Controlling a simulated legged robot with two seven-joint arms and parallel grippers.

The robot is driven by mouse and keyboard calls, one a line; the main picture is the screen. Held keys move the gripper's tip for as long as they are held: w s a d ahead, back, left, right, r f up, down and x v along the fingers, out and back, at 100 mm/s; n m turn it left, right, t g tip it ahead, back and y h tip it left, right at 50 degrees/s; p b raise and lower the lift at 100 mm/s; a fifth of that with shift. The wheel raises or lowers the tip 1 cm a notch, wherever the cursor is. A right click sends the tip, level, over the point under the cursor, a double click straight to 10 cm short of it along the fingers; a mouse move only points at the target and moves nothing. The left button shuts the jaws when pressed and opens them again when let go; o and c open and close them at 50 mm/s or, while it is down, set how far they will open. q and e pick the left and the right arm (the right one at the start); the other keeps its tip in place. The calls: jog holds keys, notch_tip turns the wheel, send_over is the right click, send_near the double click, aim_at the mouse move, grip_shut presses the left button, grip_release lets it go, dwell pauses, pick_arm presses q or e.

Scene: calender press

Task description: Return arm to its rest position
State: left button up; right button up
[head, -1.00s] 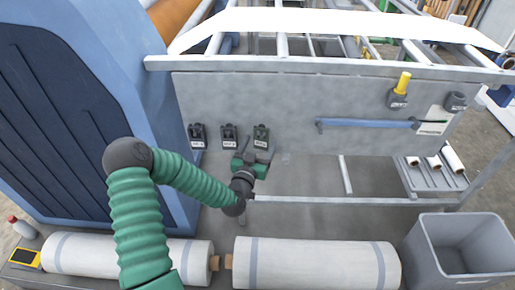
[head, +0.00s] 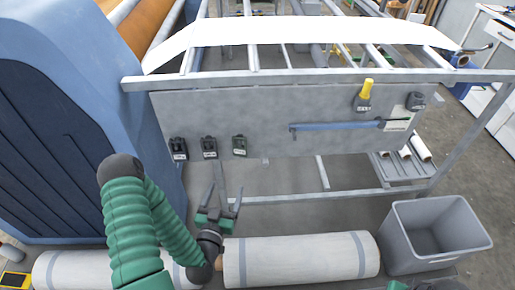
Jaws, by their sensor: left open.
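My left arm, in a green ribbed sleeve, comes in from the lower left of the head view. My left gripper (head: 220,200) is open and empty, its dark fingers pointing up and spread apart. My left wrist overlaps the gap between two white rolls in the picture. My right gripper cannot be made out; only a bit of green and dark shows at the bottom right edge.
Two white rolls, the left one (head: 75,268) and the right one (head: 300,259), lie along the front. A grey bin (head: 434,236) stands at right. The panel carries several black devices (head: 209,147), a blue-handled tool (head: 335,126) and a yellow-handled one (head: 367,90). A blue machine (head: 85,70) stands at left.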

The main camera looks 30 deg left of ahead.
pick_arm(q)
jog(key=w+d+f+m+g+h+p, duration=0.1)
jog(key=w+d+f+m+g+h, duration=0.1)
jog(key=d+f+m+g+h, duration=0.45)
jog(key=s+d+r+n+g+y, duration=0.1)
jog(key=s+d+r+n+g, duration=0.2)
jog(key=s+d+r+g, duration=0.4)
jog(key=s+r+g, duration=0.1)
jog(key=s+r, duration=0.2)
jog(key=s, duration=0.1)
jog(key=shift+s+p, duration=0.15)
jog(key=shift+p, duration=0.25)
jog(key=shift+r, duration=0.1)
